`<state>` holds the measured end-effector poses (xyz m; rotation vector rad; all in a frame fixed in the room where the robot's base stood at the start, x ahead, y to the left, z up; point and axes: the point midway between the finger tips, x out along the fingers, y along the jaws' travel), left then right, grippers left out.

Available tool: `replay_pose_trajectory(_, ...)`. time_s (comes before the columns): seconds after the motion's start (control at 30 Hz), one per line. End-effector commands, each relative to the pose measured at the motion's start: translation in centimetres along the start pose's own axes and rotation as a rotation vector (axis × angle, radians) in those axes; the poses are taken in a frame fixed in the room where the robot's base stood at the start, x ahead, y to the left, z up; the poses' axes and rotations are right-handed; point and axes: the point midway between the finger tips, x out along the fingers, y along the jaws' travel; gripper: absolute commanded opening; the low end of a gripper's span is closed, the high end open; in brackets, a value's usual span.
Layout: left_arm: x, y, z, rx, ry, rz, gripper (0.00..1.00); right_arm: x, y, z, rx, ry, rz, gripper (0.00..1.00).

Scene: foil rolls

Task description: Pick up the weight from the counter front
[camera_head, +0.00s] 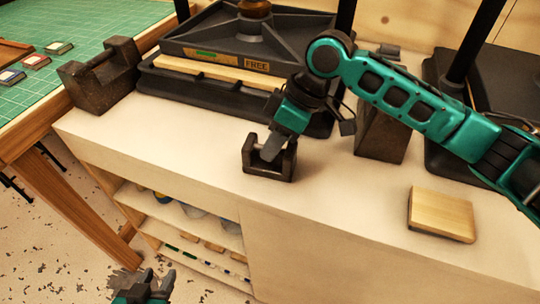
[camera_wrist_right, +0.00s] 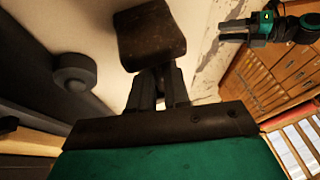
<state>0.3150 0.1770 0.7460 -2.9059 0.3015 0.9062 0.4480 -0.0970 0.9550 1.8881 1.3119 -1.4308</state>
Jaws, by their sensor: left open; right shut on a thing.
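The weight (camera_head: 270,172) is a small dark metal block with raised ends and a handle between them. It is at the front part of the pale counter (camera_head: 180,160), and I cannot tell whether it touches the top. My right gripper (camera_head: 273,151) reaches down from above and is shut on its handle. In the right wrist view the dark weight (camera_wrist_right: 150,38) is at the ends of the gripper fingers (camera_wrist_right: 160,88). My left gripper (camera_head: 150,285) is open and empty, low in front of the counter, and it also shows in the right wrist view (camera_wrist_right: 250,28).
A larger dark weight (camera_head: 100,78) stands at the counter's left end, and a tall dark block (camera_head: 382,135) stands behind my right arm. A press (camera_head: 215,50) is at the back. A wooden block (camera_head: 440,214) lies at right. Shelves (camera_head: 180,215) open below.

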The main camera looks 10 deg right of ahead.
Motion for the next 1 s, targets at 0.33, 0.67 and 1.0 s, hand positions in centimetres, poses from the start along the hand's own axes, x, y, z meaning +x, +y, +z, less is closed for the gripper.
replay_pose_trajectory(0.33, -0.1, 0.0, -0.5, 0.001, 0.005, 0.0, 0.43, -1.7, -0.3, -0.9, -0.004, 0.01, 0.004, 0.0)
replay_pose_trajectory(0.67, -0.6, 0.0, -1.3, 0.001, 0.004, 0.0, 0.43, -8.5, -1.8, -3.7, -0.005, 0.012, 0.005, 0.0)
replay_pose_trajectory(1.0, -1.2, 0.0, -1.9, 0.001, 0.002, 0.001, 0.43, -15.4, -3.2, -6.5, -0.004, 0.01, 0.004, 0.0)
